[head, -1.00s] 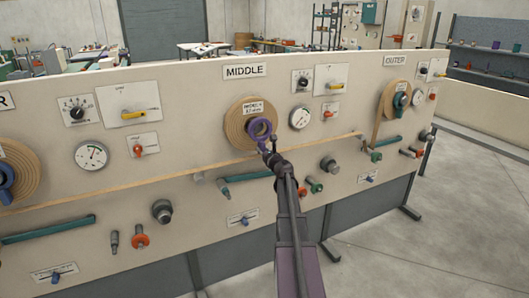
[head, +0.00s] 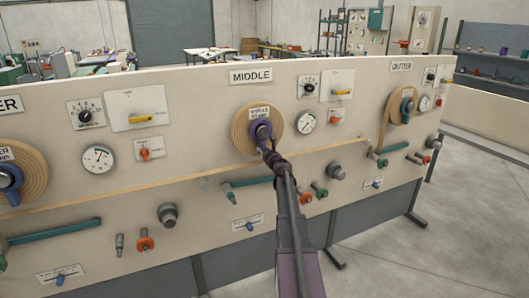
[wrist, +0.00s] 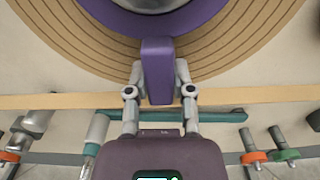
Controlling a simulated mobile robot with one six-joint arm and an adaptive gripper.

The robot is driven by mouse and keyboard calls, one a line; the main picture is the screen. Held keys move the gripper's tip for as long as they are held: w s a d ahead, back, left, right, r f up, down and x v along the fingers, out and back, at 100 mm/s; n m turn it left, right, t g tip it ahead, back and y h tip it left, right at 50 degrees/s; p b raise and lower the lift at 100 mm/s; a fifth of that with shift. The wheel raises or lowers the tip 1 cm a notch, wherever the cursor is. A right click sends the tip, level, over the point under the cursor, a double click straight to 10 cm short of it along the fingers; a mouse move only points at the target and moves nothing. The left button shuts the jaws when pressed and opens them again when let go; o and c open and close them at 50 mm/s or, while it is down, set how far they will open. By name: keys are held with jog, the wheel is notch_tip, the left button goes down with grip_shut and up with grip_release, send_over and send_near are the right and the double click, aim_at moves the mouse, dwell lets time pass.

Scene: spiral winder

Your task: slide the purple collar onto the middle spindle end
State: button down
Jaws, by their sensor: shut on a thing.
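The purple collar (head: 261,132) is in front of the wood-coloured coil (head: 243,121) under the MIDDLE sign. My gripper (head: 268,151) is just below it, shut on its downward tab. In the wrist view the tab (wrist: 157,72) is between both fingertips of my gripper (wrist: 157,76), and part of the collar's ring (wrist: 120,17) shows at the top edge. A pale grey face (wrist: 152,3) shows inside the ring. The collar appears lined up with the middle spindle end; how far it sits on it cannot be told.
A tan strip (head: 330,147) runs across the board below the coil. A teal bar (head: 250,182) and green and red knobs (head: 308,197) stick out below it. A gauge (head: 306,122) is right of the coil. The OUTER coil (head: 398,105) is further right.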

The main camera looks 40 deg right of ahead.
jog(key=shift+w+f, duration=0.2)
jog(key=shift+w, duration=0.05)
grip_release()
dwell(0.6)
jog(key=shift+s, duration=0.2)
jog(key=v, duration=0.7)
jog(key=shift+s, duration=0.35)
dwell(1.2)
jog(key=shift+a, duration=0.1)
dwell(0.4)
